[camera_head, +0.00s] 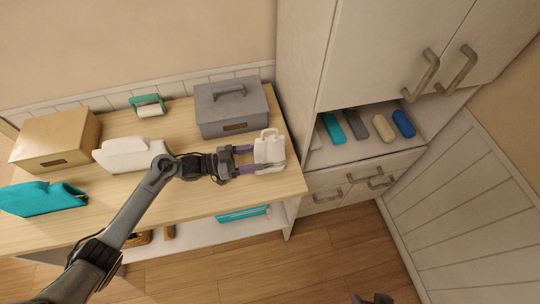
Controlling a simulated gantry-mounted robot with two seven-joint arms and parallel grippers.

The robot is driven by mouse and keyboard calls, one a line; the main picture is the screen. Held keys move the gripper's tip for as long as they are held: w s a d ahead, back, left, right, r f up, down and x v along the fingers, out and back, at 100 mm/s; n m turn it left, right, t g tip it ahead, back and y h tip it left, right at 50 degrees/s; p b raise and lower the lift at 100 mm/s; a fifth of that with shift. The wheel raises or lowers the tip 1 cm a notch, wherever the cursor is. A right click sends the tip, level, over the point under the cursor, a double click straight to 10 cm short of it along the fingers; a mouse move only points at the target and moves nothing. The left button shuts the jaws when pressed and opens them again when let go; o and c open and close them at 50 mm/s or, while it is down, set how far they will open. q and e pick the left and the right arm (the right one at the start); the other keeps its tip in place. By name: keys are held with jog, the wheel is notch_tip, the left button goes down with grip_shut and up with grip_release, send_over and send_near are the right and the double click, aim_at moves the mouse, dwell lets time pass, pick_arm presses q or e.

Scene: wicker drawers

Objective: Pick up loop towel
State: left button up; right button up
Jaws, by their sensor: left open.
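A small white towel with a loop at its top (269,148) is at the right end of the wooden table, in front of the grey box. My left gripper (256,160) reaches it from the left. Its purple fingers are apart, one toward the upper part of the towel and one along its lower edge. I cannot tell whether they touch the towel. A small dark piece at the bottom edge, right of the middle, looks like part of my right gripper (374,299); its fingers cannot be made out.
A grey handled box (231,106) stands close behind the towel. A white folded item (125,155), a cardboard box (55,140), a teal cloth (42,198) and a green-handled roller (148,105) lie left. A cabinet (390,50) with several items on its shelf stands right.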

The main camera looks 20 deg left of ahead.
aim_at(269, 154)
pick_arm(q)
jog(key=shift+w+x, duration=0.25)
jog(key=shift+x, duration=2.5)
jog(key=shift+a+f, duration=0.2)
jog(key=c, duration=1.1)
jog(key=shift+r, duration=0.1)
